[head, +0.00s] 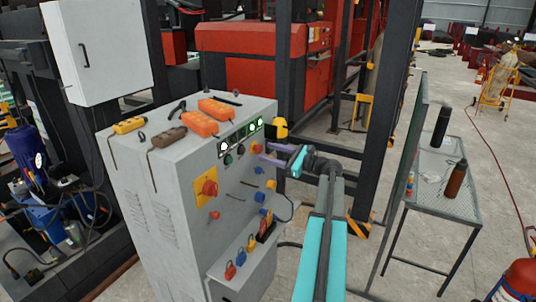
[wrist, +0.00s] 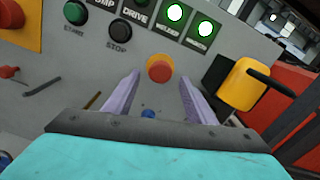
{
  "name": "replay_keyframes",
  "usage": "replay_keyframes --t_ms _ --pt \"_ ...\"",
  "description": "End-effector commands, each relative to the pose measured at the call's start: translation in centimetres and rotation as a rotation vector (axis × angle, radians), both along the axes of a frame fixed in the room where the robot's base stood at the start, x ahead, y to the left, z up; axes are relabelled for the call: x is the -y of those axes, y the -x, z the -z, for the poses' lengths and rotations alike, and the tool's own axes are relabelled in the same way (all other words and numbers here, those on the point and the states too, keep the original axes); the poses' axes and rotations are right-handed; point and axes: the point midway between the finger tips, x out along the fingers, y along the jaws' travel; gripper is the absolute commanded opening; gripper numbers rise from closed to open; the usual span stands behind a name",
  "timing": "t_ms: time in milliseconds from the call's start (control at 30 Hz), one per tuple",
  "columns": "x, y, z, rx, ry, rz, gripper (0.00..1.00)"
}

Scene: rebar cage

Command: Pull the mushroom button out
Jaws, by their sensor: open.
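The mushroom button (wrist: 160,68) has a red cap with a yellow-orange collar and sits on the grey control panel face. In the head view it shows small, beside the fingertips (head: 257,148). My gripper (wrist: 160,79) is open, with its two purple fingers pointing at the panel. In the wrist view one finger is left of the button and the other right of it, with gaps on both sides. I cannot tell whether the tips reach past the cap in depth. My gripper also shows in the head view (head: 263,151), coming from the right.
Green START (wrist: 76,13) and black STOP (wrist: 119,30) buttons and lit green indicators (wrist: 175,13) lie above. A yellow padlock-like part (wrist: 245,84) is close on the right. A mesh table (head: 440,185) stands right.

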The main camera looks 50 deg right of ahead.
Motion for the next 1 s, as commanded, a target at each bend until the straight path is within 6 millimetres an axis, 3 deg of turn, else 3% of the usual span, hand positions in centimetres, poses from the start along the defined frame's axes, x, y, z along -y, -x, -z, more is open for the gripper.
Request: replay_keyframes --t_ms 700,1000 --pt "2.7 10.6 0.2 -0.001 0.000 0.004 0.50" --pt "3.0 12.0 0.1 -0.002 -0.001 0.002 0.50"
